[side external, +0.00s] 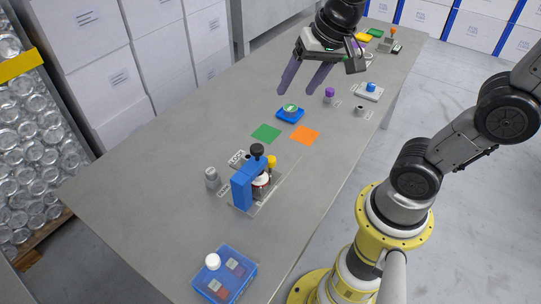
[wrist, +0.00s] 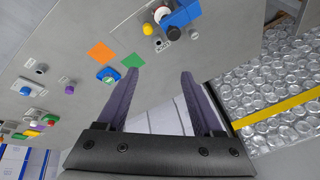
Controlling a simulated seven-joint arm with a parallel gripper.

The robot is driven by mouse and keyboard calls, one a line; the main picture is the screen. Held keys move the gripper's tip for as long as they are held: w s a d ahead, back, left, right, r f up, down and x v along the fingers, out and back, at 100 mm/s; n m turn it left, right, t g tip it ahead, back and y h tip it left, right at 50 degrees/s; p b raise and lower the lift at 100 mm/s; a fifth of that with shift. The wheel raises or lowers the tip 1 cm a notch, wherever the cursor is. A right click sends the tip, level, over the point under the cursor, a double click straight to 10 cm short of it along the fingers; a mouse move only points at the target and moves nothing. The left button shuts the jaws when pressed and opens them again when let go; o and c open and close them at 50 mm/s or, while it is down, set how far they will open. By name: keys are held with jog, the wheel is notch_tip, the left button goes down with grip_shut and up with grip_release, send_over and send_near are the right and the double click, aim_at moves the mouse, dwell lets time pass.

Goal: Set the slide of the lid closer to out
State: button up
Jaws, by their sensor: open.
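The lid closer, a blue upright frame (side external: 241,190) with a black knob (side external: 257,150) on top, stands on a grey base plate near the middle of the table. A red-and-white part (side external: 260,183) and a yellow knob (side external: 271,161) sit at its right side. I cannot tell which part is the slide or its position.
A blue tray with a green round piece (side external: 290,113) lies below my gripper. Green (side external: 266,133) and orange (side external: 305,135) squares lie flat nearby. A grey bottle-like piece (side external: 212,178) stands left of the closer. A blue box (side external: 225,275) is at the front. Several small fixtures stand farther back.

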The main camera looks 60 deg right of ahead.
jog(key=w+d+f+m+g, duration=0.1)
jog(key=w+f+m+g, duration=0.15)
jog(key=w+f, duration=0.4)
jog(key=g, duration=0.2)
send_near(271, 158)
jog(key=shift+m, duration=0.35)
notch_tip(271, 158, down, 9)
grip_shut()
dwell(1.0)
